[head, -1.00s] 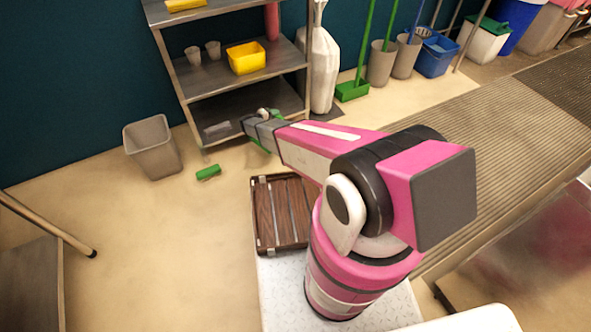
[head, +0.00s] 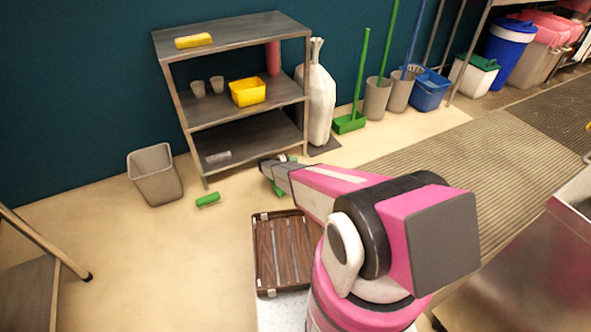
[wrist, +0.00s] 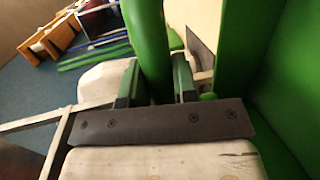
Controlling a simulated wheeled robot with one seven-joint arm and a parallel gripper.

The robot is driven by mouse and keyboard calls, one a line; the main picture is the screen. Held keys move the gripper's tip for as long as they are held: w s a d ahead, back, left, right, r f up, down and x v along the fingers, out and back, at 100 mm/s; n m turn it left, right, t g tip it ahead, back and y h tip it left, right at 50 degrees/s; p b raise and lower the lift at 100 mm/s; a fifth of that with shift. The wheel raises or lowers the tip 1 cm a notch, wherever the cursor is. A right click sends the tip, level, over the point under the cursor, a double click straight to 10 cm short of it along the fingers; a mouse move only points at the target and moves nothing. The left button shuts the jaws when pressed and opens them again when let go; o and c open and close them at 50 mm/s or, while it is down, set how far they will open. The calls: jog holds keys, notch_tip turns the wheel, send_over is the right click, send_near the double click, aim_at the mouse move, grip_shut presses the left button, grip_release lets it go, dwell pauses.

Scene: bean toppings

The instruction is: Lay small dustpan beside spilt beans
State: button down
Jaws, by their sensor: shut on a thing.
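The small dustpan is green. Its handle (wrist: 150,40) stands between my two fingers in the wrist view, and a broad green panel of it (wrist: 290,85) fills the right side. My gripper (wrist: 157,82) is shut on the handle. In the head view my gripper (head: 272,165) is low in front of the shelf, and only bits of the green dustpan (head: 278,189) show around it. I cannot tell whether the dustpan touches the floor. I cannot make out any spilt beans in these frames; my arm hides part of the floor.
A metal shelf (head: 240,114) stands behind my gripper. A green object (head: 208,199) lies on the floor near a grey bin (head: 155,175). A brown slatted tray (head: 283,290) is in front of me. A white sack (head: 320,100) and green broom (head: 350,123) stand right. Floor at left is clear.

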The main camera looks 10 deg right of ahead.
jog(key=shift+w+d+f, duration=0.25)
jog(key=shift+d+f, duration=0.15)
jog(key=shift+d, duration=0.2)
notch_tip(320, 180, down, 4)
jog(key=shift+f, duration=0.1)
jog(key=c, duration=0.9)
grip_release()
